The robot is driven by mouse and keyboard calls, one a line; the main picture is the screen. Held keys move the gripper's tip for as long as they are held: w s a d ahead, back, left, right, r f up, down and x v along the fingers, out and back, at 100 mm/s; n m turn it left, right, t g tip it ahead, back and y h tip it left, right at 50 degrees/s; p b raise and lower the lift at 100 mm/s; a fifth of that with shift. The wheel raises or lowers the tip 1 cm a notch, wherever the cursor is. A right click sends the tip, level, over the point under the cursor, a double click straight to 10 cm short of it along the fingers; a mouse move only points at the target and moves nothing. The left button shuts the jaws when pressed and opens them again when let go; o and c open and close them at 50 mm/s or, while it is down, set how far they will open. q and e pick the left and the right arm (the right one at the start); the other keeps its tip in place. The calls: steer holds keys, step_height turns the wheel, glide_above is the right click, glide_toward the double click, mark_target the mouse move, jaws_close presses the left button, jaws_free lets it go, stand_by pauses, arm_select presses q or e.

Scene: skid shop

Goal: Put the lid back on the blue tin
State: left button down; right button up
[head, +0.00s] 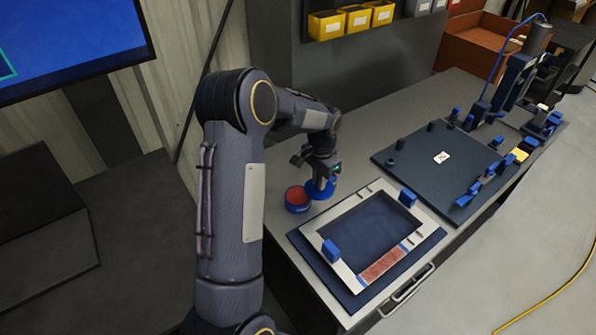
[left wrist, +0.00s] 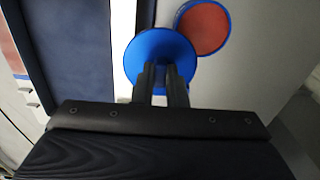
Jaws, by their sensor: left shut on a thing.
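The blue tin (head: 297,200) stands open on the grey bench, with its reddish-brown contents showing; it also shows in the left wrist view (left wrist: 204,27) at the top. My left gripper (head: 322,180) is shut on the round blue lid (head: 320,190), just right of the tin in the head view. In the left wrist view the lid (left wrist: 150,50) is in front of the two fingers (left wrist: 160,82), which hide part of it. The lid's edge appears close beside the tin's rim; I cannot tell its height above the bench. My right gripper is not in view.
A white frame with blue clamps (head: 331,250) lies on a dark board right of the tin. A dark fixture plate with blue clamps (head: 420,165) is farther right. Yellow bins (head: 355,20) hang at the back. Bare bench lies behind the tin.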

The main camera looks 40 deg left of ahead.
arm_select(q)
steer(key=s+a, duration=0.1)
steer(key=a, duration=0.6)
steer(key=shift+m, duration=0.3)
steer(key=shift+s+d+f+b, duration=0.1)
steer(key=shift+f+b, duration=1.05)
steer(key=shift+f, duration=0.3)
steer(key=shift+s+d+f+b, duration=0.1)
steer(key=shift+f+b, duration=1.05)
steer(key=shift+f, duration=0.3)
steer(key=shift+f, duration=0.15)
steer(key=c, duration=1.4)
jaws_free()
steer(key=shift+o, duration=0.5)
steer(key=o, duration=0.4)
